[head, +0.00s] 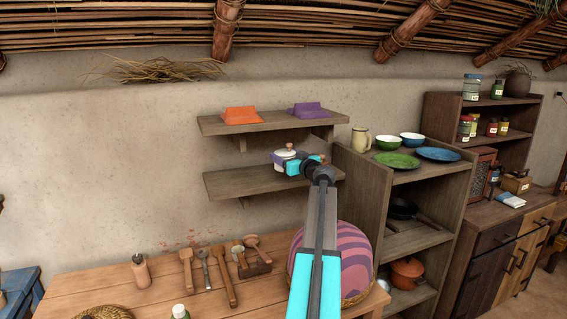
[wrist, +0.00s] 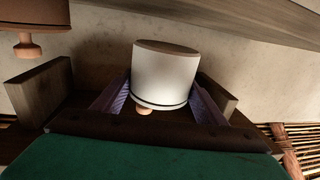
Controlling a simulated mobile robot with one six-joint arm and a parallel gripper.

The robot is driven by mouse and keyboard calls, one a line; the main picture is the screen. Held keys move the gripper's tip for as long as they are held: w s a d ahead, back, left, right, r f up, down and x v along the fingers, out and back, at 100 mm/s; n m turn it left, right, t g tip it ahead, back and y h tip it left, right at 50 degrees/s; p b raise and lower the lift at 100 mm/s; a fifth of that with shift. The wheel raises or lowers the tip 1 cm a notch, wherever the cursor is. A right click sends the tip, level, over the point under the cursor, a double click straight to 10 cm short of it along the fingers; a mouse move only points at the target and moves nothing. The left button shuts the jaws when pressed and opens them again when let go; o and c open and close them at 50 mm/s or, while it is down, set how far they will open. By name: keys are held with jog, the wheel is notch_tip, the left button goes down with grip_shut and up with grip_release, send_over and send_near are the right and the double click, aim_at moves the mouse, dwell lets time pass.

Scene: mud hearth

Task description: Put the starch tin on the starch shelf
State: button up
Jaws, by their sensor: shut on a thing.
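A white tin (head: 285,154) with a brown wooden knob is at the lower wall shelf (head: 235,184). My gripper (head: 287,162) is shut on this tin, with purple fingers on both sides. In the wrist view, which is upside down, the white tin (wrist: 166,78) sits between the fingers with its knob downward in the picture. I cannot tell whether its base touches the shelf. No label on either is readable. Neither shelf shows a readable name.
The upper wall shelf (head: 270,127) holds an orange thing (head: 241,116) and a purple thing (head: 309,110). A wooden cabinet (head: 352,180) with bowls and plates stands close to the right. Below, a table (head: 75,285) holds wooden tools. The lower shelf's left part is bare.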

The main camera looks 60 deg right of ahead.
jog(key=shift+w+d, duration=0.45)
jog(key=shift+w+d, duration=0.35)
jog(key=shift+d, duration=0.1)
jog(key=shift+w+d+f, duration=0.1)
jog(key=shift+w+f, duration=0.05)
jog(key=shift+f, duration=0.2)
jog(key=shift+f+p, duration=0.3)
jog(key=shift+f, duration=1.2)
jog(key=shift+f, duration=0.1)
jog(key=o, duration=1.3)
jog(key=shift+b+v, duration=0.75)
jog(key=shift+v, duration=5.35)
